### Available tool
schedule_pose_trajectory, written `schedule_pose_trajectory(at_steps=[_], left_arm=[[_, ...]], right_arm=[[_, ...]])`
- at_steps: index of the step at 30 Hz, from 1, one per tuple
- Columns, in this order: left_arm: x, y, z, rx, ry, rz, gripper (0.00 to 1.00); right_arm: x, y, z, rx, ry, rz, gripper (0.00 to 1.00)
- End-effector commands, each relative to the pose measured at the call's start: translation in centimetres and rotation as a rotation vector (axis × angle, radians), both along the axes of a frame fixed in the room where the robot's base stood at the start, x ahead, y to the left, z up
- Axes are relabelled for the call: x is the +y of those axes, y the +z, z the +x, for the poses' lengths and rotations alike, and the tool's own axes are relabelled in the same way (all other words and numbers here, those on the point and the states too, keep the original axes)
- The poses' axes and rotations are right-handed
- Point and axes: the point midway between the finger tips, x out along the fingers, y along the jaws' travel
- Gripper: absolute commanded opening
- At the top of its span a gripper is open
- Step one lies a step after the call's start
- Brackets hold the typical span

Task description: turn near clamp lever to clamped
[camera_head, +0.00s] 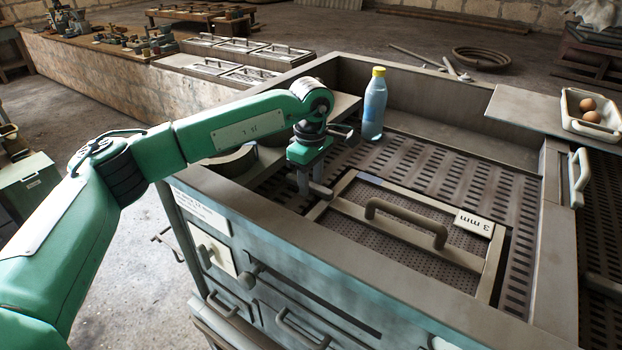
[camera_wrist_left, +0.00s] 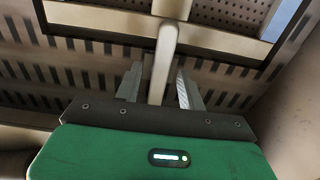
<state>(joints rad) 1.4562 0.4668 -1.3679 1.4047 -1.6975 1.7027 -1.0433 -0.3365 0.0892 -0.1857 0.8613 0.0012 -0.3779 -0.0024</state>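My left gripper (camera_head: 304,180) points down at the left edge of the framed screen (camera_head: 400,231) marked 3 mm. In the left wrist view, a pale grey lever (camera_wrist_left: 164,50) runs between the two fingers of the left gripper (camera_wrist_left: 158,86). Gaps show on both sides of it, so the fingers are open around it and not closed on it. In the head view, a short grey bar, likely this lever (camera_head: 320,190), shows beside the fingertips. Its lower end is hidden by the gripper body in the wrist view. My right gripper is not in view.
The screen has a raised handle (camera_head: 405,221) and lies on a slotted deck (camera_head: 450,165) inside a high-walled box. A blue bottle with a yellow cap (camera_head: 375,105) stands behind the gripper. A tray with eggs (camera_head: 590,112) sits on the ledge at the right.

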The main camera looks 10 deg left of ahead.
Motion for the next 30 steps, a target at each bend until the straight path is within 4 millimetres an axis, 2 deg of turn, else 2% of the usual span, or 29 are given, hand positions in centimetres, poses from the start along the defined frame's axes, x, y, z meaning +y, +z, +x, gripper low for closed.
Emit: schedule_pose_trajectory(at_steps=[5,12,18,24,30], left_arm=[[-0.1,2.4,0.1,-0.005,0.0,-0.002,0.4],[-0.1,7.9,0.1,-0.006,0.0,-0.002,0.4],[-0.1,11.7,0.0,-0.003,0.0,-0.001,0.4],[0.0,13.4,0.0,-0.002,0.0,-0.001,0.4],[0.0,13.7,0.0,-0.001,0.0,0.0,0.4]], right_arm=[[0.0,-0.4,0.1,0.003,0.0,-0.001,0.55],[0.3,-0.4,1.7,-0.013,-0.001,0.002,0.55],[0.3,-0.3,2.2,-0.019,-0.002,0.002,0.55],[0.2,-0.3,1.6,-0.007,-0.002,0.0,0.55],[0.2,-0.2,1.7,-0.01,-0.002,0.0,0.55]])
